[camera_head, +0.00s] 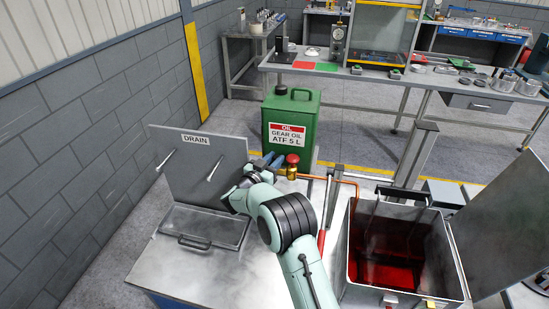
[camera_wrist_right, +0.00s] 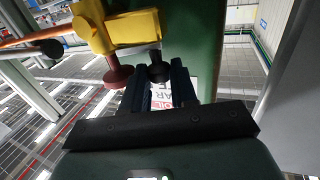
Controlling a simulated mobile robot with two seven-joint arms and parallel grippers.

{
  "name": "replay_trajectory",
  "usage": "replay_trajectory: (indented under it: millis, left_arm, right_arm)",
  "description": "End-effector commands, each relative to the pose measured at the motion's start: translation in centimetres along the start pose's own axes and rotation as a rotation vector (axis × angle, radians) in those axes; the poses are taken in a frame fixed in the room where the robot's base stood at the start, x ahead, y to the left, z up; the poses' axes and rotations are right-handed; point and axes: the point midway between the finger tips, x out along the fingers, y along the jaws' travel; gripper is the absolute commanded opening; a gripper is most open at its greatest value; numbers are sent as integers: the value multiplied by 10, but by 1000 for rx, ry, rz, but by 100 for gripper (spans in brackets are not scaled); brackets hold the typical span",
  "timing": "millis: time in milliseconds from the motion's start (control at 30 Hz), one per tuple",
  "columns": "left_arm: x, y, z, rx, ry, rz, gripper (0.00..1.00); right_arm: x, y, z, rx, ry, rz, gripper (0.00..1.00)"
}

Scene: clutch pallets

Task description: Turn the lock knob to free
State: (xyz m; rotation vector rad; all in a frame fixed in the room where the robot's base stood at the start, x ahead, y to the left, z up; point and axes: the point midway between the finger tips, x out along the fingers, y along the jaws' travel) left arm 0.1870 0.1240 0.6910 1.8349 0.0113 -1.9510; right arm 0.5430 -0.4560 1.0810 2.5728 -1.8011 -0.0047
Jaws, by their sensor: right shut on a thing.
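A brass valve (camera_head: 292,172) with a red knob (camera_head: 292,159) on top stands in front of the green oil can (camera_head: 291,118). In the right wrist view the brass valve body (camera_wrist_right: 133,28) is at the top, with the red knob (camera_wrist_right: 118,75) pointing down. A small black knob (camera_wrist_right: 158,70), which looks like the lock knob, sits on the valve's side. My right gripper (camera_head: 272,161) is at the valve's left side, and its fingers (camera_wrist_right: 160,92) are shut on the black knob. In the head view the black knob is hidden. My left gripper is not in view.
A copper pipe (camera_head: 335,180) runs right from the valve, near a red lever (camera_head: 325,215). An open metal tank (camera_head: 405,290) with red liquid stands at right. A hinged DRAIN panel (camera_head: 200,160) stands upright at left, close to my wrist.

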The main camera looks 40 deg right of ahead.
Motion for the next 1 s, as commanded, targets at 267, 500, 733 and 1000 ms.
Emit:
replay_trajectory:
  millis: [267, 500, 733, 1000]
  left_arm:
    - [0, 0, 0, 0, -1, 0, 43]
    - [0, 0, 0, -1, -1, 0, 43]
    - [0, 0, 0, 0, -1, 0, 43]
    - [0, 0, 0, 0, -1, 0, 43]
  right_arm:
    - [0, -4, 0, 3, 4, 142, 0]
    - [0, -4, 0, 2, 3, 198, 0]
    - [0, -4, 0, 2, 3, 204, 0]
    - [0, -4, 0, 2, 3, 204, 35]
